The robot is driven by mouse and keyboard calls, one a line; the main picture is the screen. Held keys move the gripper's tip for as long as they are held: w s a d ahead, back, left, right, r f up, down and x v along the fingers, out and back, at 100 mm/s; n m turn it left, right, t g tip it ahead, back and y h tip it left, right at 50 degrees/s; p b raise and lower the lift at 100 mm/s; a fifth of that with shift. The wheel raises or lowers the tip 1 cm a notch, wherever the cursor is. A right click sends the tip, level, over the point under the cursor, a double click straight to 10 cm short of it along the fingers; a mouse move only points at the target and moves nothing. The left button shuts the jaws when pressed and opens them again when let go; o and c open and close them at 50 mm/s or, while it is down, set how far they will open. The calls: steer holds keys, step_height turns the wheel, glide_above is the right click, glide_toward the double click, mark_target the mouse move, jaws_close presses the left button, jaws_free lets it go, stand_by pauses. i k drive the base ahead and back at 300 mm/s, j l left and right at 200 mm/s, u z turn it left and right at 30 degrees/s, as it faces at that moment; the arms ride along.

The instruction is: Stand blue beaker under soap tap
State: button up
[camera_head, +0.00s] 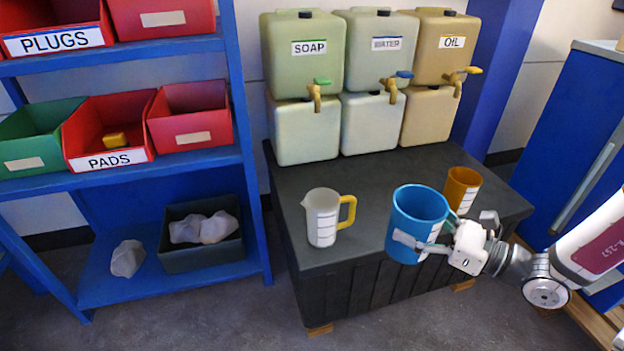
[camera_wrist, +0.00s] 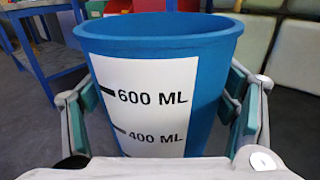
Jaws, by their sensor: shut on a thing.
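The blue beaker (camera_head: 418,215) is upright at the front right of the dark bench. In the wrist view the blue beaker (camera_wrist: 160,45) fills the middle, with its white 600 ML and 400 ML scale facing the camera. My gripper (camera_head: 425,243) is shut on it, one finger on each side; the wrist view shows the fingers (camera_wrist: 165,112) against its walls. Its base hides the bench edge behind it, and I cannot tell its height above the bench. The soap tap (camera_head: 316,94), brass with a green handle, sticks out from the green SOAP tank (camera_head: 301,55) at the back left.
A white jug with a yellow handle (camera_head: 323,217) stands on the bench (camera_head: 370,178), left of the beaker. An orange cup (camera_head: 462,190) stands close behind my gripper. WATER (camera_head: 385,48) and OIL (camera_head: 446,46) tanks stand right of the soap. The bench below the soap tap is clear.

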mark_target(317, 178)
steer(key=i+l+u, duration=0.2)
steer(key=u, duration=0.15)
steer(key=i+l+u, duration=0.55)
steer(key=u, duration=0.2)
